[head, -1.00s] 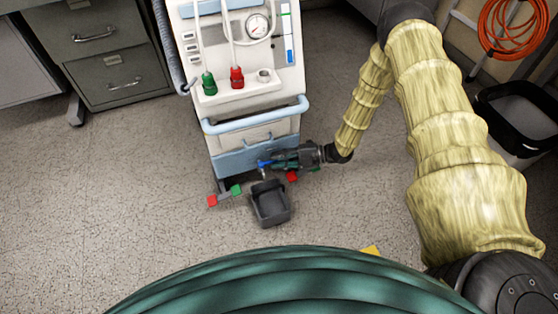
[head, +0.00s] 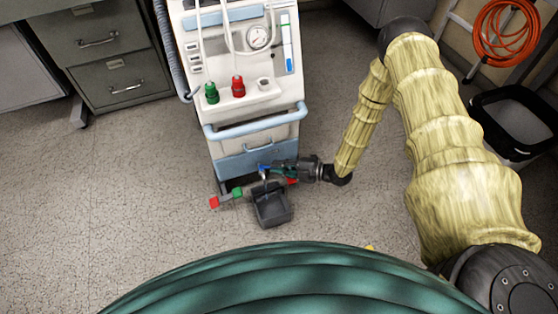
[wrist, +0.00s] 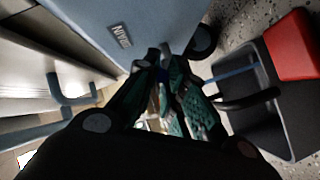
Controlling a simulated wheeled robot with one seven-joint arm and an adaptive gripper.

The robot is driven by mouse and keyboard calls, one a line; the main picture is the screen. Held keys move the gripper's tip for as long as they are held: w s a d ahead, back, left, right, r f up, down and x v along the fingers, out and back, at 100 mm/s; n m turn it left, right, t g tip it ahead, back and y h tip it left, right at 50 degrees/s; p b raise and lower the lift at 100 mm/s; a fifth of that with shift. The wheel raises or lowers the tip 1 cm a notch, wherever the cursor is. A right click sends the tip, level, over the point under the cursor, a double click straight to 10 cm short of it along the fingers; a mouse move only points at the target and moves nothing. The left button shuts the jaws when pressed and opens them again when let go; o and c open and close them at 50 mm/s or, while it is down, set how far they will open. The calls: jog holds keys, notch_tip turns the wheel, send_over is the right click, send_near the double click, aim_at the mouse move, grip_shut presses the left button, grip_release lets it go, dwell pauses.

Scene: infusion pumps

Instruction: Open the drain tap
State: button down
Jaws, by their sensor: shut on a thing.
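The drain tap (head: 264,169) is a small blue-handled tap low on the front of the white and blue machine (head: 225,165). Above it in the wrist view is a "DRAIN" label (wrist: 120,36). My gripper (head: 276,167) reaches in from the right, close to the floor. In the wrist view, its green-padded fingers (wrist: 164,72) are closed around a blue part of the tap (wrist: 163,98). The fingers hide much of the tap, so the handle's exact angle is unclear. A dark open bin (head: 271,208) stands on the floor below the tap.
A push handle (head: 255,124) crosses the machine above my gripper. Cabinets (head: 110,65) stand at left. Floor at left is clear.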

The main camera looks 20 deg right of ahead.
jog(key=s+a+m+t+h+p, duration=0.4)
jog(key=m+t+h+p, duration=0.3)
jog(key=m+h+p, duration=0.3)
jog(key=shift+a+m+h+p, duration=0.3)
jog(key=shift+a+m+h, duration=0.25)
jog(key=shift+m+h, duration=1)
jog(key=shift+n+h, duration=0.35)
jog(key=shift+h, duration=0.3)
jog(key=c, duration=1.8)
grip_release()
jog(key=shift+o, duration=0.2)
jog(key=shift+s, duration=0.1)
